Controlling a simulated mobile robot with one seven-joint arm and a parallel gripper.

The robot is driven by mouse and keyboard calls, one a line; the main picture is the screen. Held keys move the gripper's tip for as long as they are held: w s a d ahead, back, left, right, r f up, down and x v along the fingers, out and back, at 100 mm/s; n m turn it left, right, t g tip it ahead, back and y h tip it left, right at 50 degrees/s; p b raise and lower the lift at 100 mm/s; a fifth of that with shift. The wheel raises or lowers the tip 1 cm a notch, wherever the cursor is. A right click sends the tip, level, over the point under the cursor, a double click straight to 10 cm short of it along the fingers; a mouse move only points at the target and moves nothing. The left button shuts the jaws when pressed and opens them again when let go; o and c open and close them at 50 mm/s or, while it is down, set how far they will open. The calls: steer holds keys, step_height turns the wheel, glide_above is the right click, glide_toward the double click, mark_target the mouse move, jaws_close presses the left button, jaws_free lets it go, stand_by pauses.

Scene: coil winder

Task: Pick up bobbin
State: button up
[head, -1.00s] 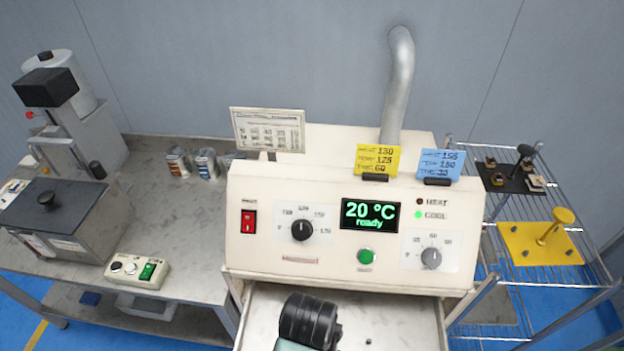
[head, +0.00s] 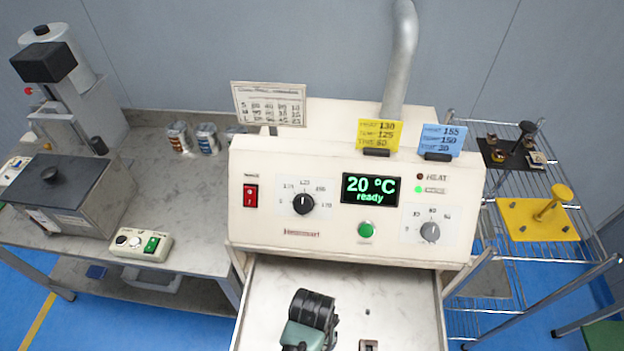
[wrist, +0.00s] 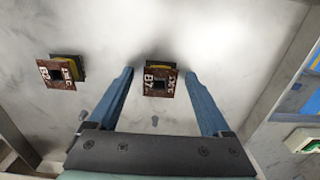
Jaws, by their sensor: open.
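Two small square bobbins with brown lettered faces and dark centres stand on a pale metal surface in the wrist view. One bobbin (wrist: 160,80) lies between the tips of my gripper (wrist: 159,76). The other bobbin (wrist: 62,72) is well to the left, outside the fingers. My gripper's two blue fingers are spread wide and empty, with a gap on each side of the nearer bobbin. In the head view, a small brown bobbin (head: 368,345) shows at the bottom edge on the drawer floor; my arm's wrist hides part of the drawer, and my fingertips are not visible there.
The open drawer (head: 405,290) sits below the cream oven panel (head: 350,250), reading 20 °C, ready. A left bench (head: 200,225) holds a machine and a lidded grey box (head: 70,190). A wire rack (head: 500,260) at right carries a yellow plate (head: 525,220) and black plate (head: 505,155).

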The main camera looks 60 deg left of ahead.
jaws_close()
stand_by(0.3)
steer(key=shift+r, duration=0.15)
step_height(320, 180, up, 10)
stand_by(0.4)
